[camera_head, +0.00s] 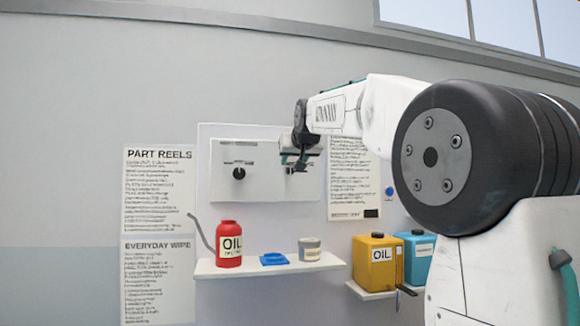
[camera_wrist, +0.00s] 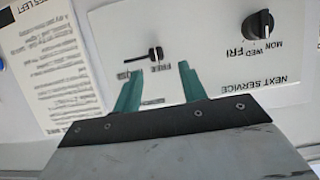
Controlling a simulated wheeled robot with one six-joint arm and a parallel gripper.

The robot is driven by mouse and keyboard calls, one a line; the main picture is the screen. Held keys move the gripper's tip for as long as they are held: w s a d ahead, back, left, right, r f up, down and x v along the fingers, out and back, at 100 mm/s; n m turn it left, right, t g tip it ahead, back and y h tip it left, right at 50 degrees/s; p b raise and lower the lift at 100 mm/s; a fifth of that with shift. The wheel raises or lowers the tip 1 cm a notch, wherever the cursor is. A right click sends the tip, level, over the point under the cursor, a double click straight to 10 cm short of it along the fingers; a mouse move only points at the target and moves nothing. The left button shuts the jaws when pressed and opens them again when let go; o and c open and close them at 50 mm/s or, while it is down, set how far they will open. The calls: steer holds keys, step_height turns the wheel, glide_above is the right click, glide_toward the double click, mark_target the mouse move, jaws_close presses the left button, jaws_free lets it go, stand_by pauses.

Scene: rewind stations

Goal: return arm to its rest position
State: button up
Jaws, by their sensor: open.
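My arm reaches in from the right in the head view. My gripper (camera_head: 297,163) is in front of the white wall panel, by its right part. In the wrist view my gripper (camera_wrist: 157,92) shows two green fingers spread apart with nothing between them. Beyond the fingertips is a small black lever (camera_wrist: 155,54) with the word FREE near it. A black dial (camera_wrist: 258,25) marked MON WED FRI, with NEXT SERVICE beside it, is to the right. The dial also shows in the head view (camera_head: 239,173). Whether the fingers touch the panel cannot be told.
A shelf (camera_head: 225,271) below the panel holds a red oil bottle (camera_head: 229,247), a blue tray (camera_head: 273,259) and a grey tin (camera_head: 310,250). A lower shelf holds a yellow oil can (camera_head: 377,263) and a blue container (camera_head: 416,262). Wall at left is flat, with posters (camera_head: 158,190).

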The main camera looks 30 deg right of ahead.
steer(key=shift+v, duration=1.05)
steer(key=shift+a, duration=0.1)
step_height(320, 180, down, 9)
steer(key=s+g+y, duration=0.1)
steer(key=s+g, duration=0.1)
steer(key=g, duration=0.1)
steer(key=s+a+f+n+g+y, duration=0.1)
steer(key=s+a+f+g, duration=0.1)
steer(key=s+a+f, duration=0.5)
steer(key=s+a+f+n+g+y, duration=0.1)
steer(key=s+a+f+g, duration=0.2)
steer(key=s+a+f, duration=0.4)
steer(key=s+a+f+n+g+y, duration=0.1)
steer(key=s+a+f, duration=0.6)
steer(key=s+f, duration=1.1)
steer(key=s+n+g, duration=0.1)
steer(key=s+g, duration=0.1)
steer(key=s, duration=0.4)
steer(key=shift+s+a+y, duration=0.25)
steer(key=shift+a+y, duration=0.15)
